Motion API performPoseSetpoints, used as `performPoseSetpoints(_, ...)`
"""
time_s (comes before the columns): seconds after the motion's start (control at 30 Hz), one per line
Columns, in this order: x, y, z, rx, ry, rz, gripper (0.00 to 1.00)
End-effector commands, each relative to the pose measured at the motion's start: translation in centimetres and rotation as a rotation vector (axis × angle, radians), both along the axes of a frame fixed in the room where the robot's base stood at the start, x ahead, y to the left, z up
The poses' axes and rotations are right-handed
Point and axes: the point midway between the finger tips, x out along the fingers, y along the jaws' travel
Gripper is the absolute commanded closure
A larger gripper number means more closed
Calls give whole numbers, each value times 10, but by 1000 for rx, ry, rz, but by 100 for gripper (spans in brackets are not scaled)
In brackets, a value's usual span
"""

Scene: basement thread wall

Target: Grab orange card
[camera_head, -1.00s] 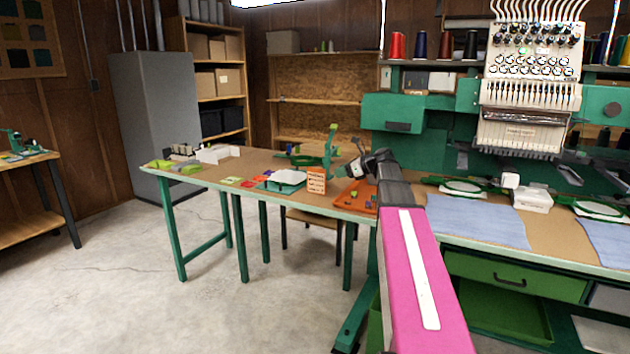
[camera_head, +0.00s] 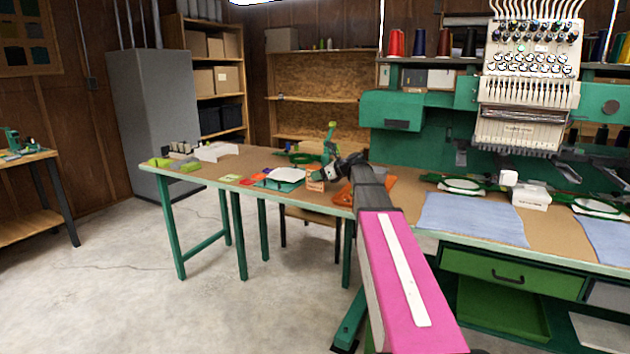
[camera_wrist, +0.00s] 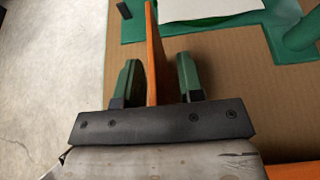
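The orange card (camera_head: 314,184) stands upright near the front edge of the brown table in the head view, its upper part now hidden by my gripper (camera_head: 322,171). In the wrist view the orange card (camera_wrist: 153,55) shows edge-on as a thin upright sheet. It stands between the two green fingers of my gripper (camera_wrist: 158,80). The fingers are apart, with a gap on each side of the card, so my gripper is open around it and not shut on it.
A green board with a white sheet (camera_head: 285,176) lies left of the card; it also shows at the top of the wrist view (camera_wrist: 205,10). An orange tray (camera_head: 378,192) lies to the right. Small coloured cards (camera_head: 245,181) lie further left. A green upright stand (camera_head: 329,147) rises behind.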

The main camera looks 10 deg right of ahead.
Motion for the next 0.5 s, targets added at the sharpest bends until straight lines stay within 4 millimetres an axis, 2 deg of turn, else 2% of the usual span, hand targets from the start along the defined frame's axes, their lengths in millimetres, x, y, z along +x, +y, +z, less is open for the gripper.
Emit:
performPoseSetpoints(0.13,0,0,0,0,0,0,65)
performPoseSetpoints(0.23,0,0,0,0,0,0,97)
performPoseSetpoints(0.27,0,0,0,0,0,0,100)
performPoseSetpoints(0.5,-1,-1,0,0,0,0,100)
